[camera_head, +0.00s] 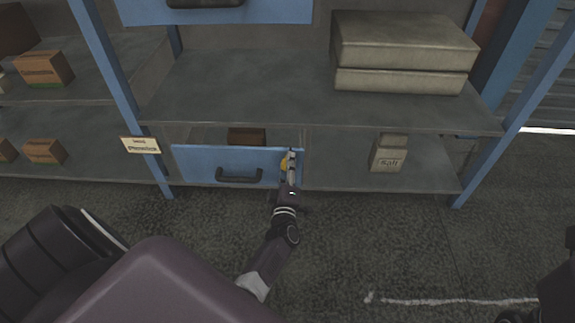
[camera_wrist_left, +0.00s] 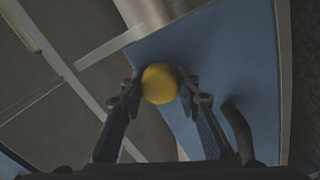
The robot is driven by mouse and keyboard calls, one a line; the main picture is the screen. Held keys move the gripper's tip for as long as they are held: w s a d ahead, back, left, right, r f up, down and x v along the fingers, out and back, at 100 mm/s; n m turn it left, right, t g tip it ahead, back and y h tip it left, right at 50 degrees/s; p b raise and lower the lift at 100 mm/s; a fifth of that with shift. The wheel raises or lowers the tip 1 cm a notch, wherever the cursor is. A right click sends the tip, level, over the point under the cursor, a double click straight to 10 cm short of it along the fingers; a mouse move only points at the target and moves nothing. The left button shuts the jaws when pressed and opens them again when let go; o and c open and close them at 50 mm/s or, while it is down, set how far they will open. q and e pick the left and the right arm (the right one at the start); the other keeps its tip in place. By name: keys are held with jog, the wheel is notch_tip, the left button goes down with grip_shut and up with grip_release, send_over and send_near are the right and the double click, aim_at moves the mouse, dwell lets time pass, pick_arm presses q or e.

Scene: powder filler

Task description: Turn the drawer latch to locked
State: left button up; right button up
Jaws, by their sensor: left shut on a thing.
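The blue drawer (camera_head: 205,163) sits in the lower shelf bay, with a dark handle (camera_head: 240,176) on its front. The handle also shows in the left wrist view (camera_wrist_left: 238,132). The yellow latch knob (camera_head: 284,163) is at the right end of the drawer front. In the left wrist view the round yellow knob (camera_wrist_left: 159,84) lies between the two fingers of my left gripper (camera_wrist_left: 158,90), which is shut on it. In the head view my left gripper (camera_head: 290,165) covers part of the knob. How far the latch is turned cannot be told. My right gripper is not clearly visible.
A box (camera_head: 246,136) shows behind the drawer front. A salt container (camera_head: 389,154) stands on the lower shelf to the right. Blue posts (camera_head: 480,165) flank the bay. Large stacked boxes (camera_head: 400,55) lie on the shelf above. The floor in front is clear.

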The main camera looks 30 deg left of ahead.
pick_arm(q)
jog(key=shift+n, duration=1)
jog(key=o, duration=1.2)
jog(key=shift+c, duration=0.2)
jog(key=v, duration=0.7)
jog(key=shift+s, duration=0.2)
jog(key=shift+d, duration=0.1)
